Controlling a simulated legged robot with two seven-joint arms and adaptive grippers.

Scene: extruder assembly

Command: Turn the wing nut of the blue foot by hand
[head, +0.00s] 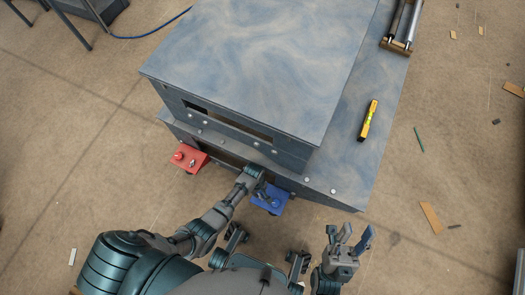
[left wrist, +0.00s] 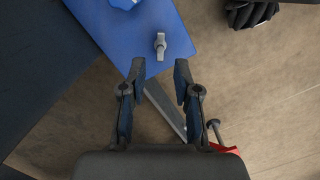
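The blue foot (head: 272,206) sticks out from the lower front edge of the machine in the head view. In the left wrist view the blue foot (left wrist: 112,32) fills the top, and its grey wing nut (left wrist: 160,46) stands on the blue plate. My left gripper (left wrist: 159,70) is open and empty. Its two fingertips are apart, just short of the wing nut in the picture, with the nut lined up with the gap. In the head view my left gripper (head: 261,190) covers part of the blue foot. My right gripper (head: 350,237) is open and empty, fingers spread, right of the foot.
A red foot (head: 188,158) is on the machine's front, left of my left arm. The machine (head: 265,60) has a broad blue-grey top. A yellow level (head: 368,121) lies on its lower deck. Wood scraps (head: 431,217) lie on the floor at right.

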